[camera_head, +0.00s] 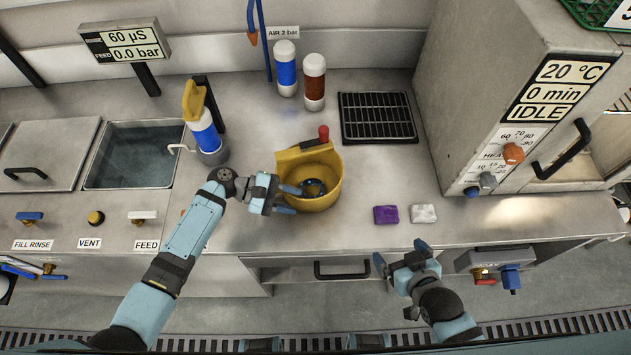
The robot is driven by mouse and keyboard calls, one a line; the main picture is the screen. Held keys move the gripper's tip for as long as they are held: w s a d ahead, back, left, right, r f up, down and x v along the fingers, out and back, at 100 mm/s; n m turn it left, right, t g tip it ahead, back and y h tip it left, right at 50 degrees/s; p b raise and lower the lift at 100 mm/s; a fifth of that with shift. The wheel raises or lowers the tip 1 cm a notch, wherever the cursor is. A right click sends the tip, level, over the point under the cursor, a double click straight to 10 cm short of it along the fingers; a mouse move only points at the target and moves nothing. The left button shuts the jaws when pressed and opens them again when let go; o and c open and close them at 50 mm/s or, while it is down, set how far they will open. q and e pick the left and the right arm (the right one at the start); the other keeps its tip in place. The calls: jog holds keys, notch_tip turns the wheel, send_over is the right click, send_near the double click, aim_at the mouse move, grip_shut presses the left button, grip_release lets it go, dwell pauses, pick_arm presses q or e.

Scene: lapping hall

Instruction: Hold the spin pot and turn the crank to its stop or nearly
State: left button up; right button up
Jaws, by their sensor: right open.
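The spin pot (325,195) is a yellow open-topped pot standing on the steel counter, with a dark and blue part inside it. The crank's red knob (323,132) stands up at the pot's back rim. My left gripper (289,200) is at the pot's lower left side, with its blue fingertips apart at the wall. I cannot tell whether they grip the wall or only lie beside it. My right gripper (403,258) is open and empty in front of the counter edge, to the lower right of the pot and apart from it.
A purple block (385,215) and a white block (424,213) lie right of the pot. A black rack (377,117), a blue bottle (286,68) and a brown bottle (314,82) stand behind. A sink (135,155) is left; a grey oven (470,75) bounds the right.

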pick_arm(q)
jog(key=shift+o, duration=0.8)
jog(key=shift+w+a+f, duration=0.1)
jog(key=shift+f, duration=0.15)
jog(key=shift+r, duration=0.2)
jog(key=b+v, duration=0.2)
jog(key=v, duration=1.1)
jog(key=shift+w+a, duration=0.2)
jog(key=shift+a, duration=0.15)
jog(key=shift+r, duration=0.1)
